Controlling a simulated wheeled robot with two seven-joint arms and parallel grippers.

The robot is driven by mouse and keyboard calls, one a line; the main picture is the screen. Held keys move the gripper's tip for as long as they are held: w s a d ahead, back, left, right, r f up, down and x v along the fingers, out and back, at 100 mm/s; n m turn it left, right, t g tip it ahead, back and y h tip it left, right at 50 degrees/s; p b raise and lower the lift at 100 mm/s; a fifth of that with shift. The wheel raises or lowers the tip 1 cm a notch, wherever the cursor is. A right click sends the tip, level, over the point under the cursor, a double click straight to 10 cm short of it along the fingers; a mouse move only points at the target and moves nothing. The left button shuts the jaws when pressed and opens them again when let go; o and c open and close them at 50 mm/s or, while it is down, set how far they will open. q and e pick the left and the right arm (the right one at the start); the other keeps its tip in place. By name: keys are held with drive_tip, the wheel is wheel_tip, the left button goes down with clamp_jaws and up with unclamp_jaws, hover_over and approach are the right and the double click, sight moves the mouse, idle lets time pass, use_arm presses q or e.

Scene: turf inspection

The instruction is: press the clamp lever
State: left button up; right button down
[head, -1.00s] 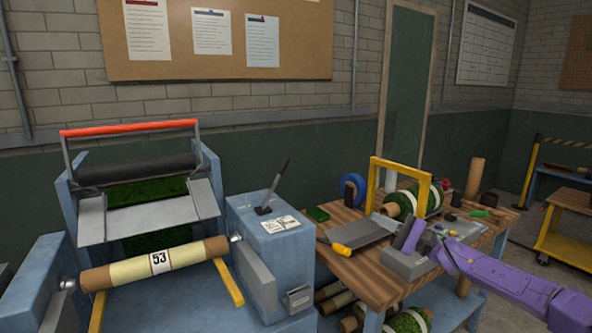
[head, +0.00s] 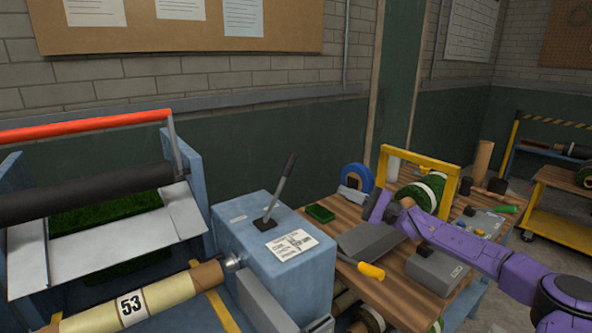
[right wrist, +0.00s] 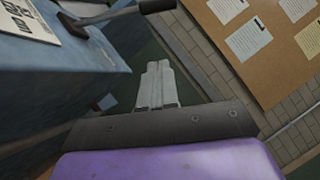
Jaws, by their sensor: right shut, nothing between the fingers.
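In the right wrist view the lever (right wrist: 115,14) crosses the top edge and the box (right wrist: 60,75) fills the left. My right gripper (head: 347,194) is to the right of the lever, apart from it, over the wooden bench. Its pale fingers (right wrist: 157,66) are together and empty, below the lever in the right wrist picture. My left gripper is not in view.
A roller labelled 53 (head: 150,303) and a red-handled frame (head: 85,126) are left of the box.

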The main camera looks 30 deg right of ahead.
sight(281, 187)
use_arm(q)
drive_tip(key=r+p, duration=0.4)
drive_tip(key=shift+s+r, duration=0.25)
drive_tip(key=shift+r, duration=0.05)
use_arm(e)
drive_tip(key=w+a+r, duration=0.5)
drive_tip(key=w+a, duration=0.2)
drive_tip(key=a, duration=0.2)
drive_tip(key=shift+w, duration=0.35)
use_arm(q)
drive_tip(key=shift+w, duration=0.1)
use_arm(e)
drive_tip(key=shift+w+d, duration=0.1)
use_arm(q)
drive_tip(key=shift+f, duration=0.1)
